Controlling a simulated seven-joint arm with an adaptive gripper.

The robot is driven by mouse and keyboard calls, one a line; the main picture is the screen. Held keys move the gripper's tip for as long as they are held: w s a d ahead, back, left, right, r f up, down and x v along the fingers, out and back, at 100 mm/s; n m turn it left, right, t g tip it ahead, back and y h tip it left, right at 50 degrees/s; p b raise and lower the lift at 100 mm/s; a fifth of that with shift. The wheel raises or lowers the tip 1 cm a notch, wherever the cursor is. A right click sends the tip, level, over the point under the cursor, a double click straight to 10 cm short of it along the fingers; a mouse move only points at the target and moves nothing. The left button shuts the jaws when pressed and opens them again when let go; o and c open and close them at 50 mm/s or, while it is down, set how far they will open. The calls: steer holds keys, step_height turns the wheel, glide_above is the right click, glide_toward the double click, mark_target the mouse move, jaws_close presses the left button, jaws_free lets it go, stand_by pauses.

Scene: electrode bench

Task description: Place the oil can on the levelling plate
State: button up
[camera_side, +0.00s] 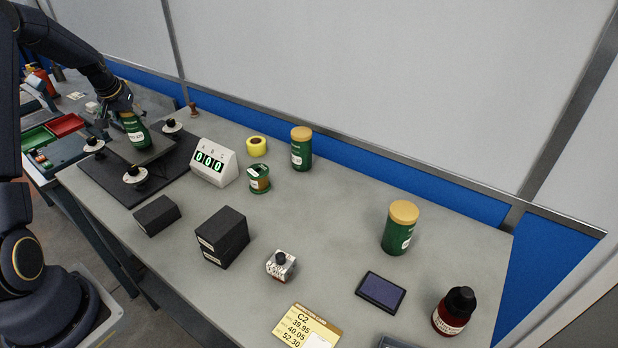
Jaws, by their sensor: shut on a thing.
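My gripper (122,106) is shut on the oil can (136,133), a green can with a white label, at the upper left. The can is slightly tilted in the picture, and its top is hidden by the gripper. The levelling plate (117,181) is a dark plate with three white-and-black levelling knobs around it. The can is over the middle of the plate, between the knobs. I cannot tell whether its base touches the plate.
A white digital display (214,163) stands right of the plate. Black blocks (157,215) lie in front. A small green tin (259,179), a yellow tape roll (257,146) and green jars with orange lids (301,150) stand farther right. Red and green trays (66,125) are at left.

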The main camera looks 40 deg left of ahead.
steer(key=shift+f, duration=0.2)
steer(key=o, duration=1.5)
steer(key=shift+f, duration=0.1)
steer(key=shift+o, duration=0.2)
